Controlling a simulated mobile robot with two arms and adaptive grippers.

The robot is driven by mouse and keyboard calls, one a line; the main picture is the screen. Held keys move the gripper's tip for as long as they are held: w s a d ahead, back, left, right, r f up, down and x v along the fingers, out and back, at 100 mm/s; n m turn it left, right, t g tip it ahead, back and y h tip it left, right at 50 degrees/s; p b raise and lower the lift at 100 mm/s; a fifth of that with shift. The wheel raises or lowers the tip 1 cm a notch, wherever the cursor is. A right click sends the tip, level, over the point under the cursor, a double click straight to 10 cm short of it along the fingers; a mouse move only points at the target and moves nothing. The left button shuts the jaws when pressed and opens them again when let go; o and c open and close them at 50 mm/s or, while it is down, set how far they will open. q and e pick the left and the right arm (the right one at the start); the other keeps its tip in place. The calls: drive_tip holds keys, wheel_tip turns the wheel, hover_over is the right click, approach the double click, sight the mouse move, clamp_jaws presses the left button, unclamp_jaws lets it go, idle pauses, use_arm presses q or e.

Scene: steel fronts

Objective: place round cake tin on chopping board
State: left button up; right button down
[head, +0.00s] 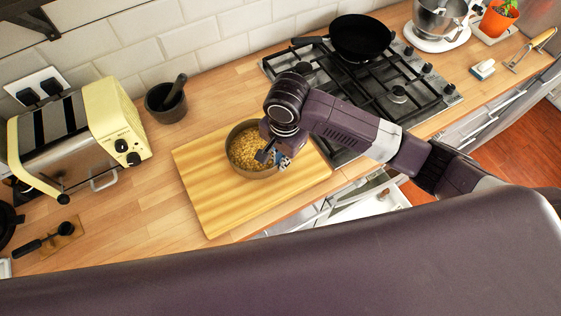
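A round cake tin (238,167) with a crumbly golden filling is over the middle of the wooden chopping board (215,206). It looks upright and seems to rest on the board, though its underside is hidden. My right gripper (274,157) is at the tin's right side. One dark finger shows over the inside of the tin, and another part shows outside its wall. Whether the fingers clamp the rim is unclear, as the wrist covers part of the grip. My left gripper is not in view.
A gas hob (398,95) with a black pan (360,36) lies right of the board. A dark mortar (167,103) and a cream toaster (115,120) stand to the left. The board's lower left is clear.

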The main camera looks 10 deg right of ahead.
drive_tip(key=shift+w+a+f, duration=0.1)
drive_tip(key=shift+f, duration=0.75)
drive_tip(key=shift+f, duration=0.15)
drive_tip(key=c, duration=2.2)
unclamp_jaws()
drive_tip(key=shift+o, duration=0.2)
drive_tip(key=r+b, duration=0.1)
drive_tip(key=r, duration=0.2)
drive_tip(key=r+b, duration=0.1)
drive_tip(key=r, duration=0.2)
drive_tip(key=shift+s+r, duration=0.2)
drive_tip(key=shift+r, duration=0.2)
drive_tip(key=shift+s+d+r+p, duration=0.1)
drive_tip(key=shift+d+r+p, duration=0.05)
drive_tip(key=shift+r, duration=1.25)
drive_tip(key=shift+s+d+r+p, duration=0.1)
drive_tip(key=shift+d+r+p, duration=0.05)
drive_tip(key=shift+r, duration=1.2)
